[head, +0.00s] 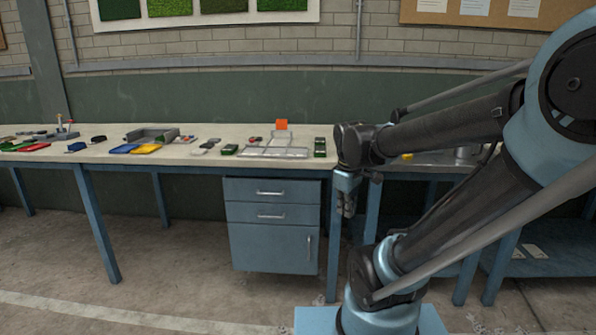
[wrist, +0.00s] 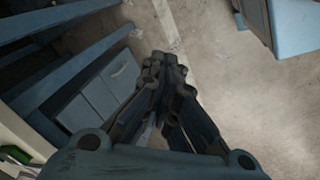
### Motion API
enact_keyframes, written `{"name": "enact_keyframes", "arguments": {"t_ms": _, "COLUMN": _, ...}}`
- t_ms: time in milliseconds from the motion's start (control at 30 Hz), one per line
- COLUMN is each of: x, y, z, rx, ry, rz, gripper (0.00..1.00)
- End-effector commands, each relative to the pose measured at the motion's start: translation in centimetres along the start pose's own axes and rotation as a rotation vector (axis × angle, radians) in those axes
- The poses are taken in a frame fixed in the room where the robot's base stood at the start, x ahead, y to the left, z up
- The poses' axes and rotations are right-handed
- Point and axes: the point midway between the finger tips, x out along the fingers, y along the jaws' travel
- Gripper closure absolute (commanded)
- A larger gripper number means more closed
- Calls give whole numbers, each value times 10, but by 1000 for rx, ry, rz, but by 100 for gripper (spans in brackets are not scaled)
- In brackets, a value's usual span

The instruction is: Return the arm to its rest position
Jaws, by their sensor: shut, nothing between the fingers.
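My arm reaches in from the right side of the head view, with its wrist in front of the workbench edge. My gripper (head: 347,206) hangs down from the wrist, in front of the bench and to the right of the drawer cabinet. In the wrist view my gripper (wrist: 165,65) points down toward the concrete floor, its fingertips together with nothing between them. The workbench (head: 200,157) has a pale top and blue legs. My wrist and forearm hide part of the bench's right side.
The blue drawer cabinet (head: 272,240) stands under the bench. The concrete floor (head: 180,270) in front is clear.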

Motion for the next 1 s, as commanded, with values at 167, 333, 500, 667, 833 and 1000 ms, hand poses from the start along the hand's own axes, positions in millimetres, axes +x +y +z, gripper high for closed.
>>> {"name": "enact_keyframes", "arguments": {"t_ms": 167, "x": 11, "y": -19, "z": 47, "rx": 307, "ry": -3, "rz": -15, "gripper": 100}}
{"name": "enact_keyframes", "arguments": {"t_ms": 333, "x": 25, "y": -39, "z": 81, "rx": 580, "ry": -6, "rz": -30, "gripper": 100}}
{"name": "enact_keyframes", "arguments": {"t_ms": 500, "x": 36, "y": -53, "z": 100, "rx": 768, "ry": -8, "rz": -39, "gripper": 100}}
{"name": "enact_keyframes", "arguments": {"t_ms": 667, "x": 40, "y": -59, "z": 106, "rx": 839, "ry": -9, "rz": -43, "gripper": 100}}
{"name": "enact_keyframes", "arguments": {"t_ms": 833, "x": 40, "y": -59, "z": 106, "rx": 841, "ry": -9, "rz": -43, "gripper": 100}}
{"name": "enact_keyframes", "arguments": {"t_ms": 1000, "x": 40, "y": -59, "z": 106, "rx": 841, "ry": -9, "rz": -43, "gripper": 100}}
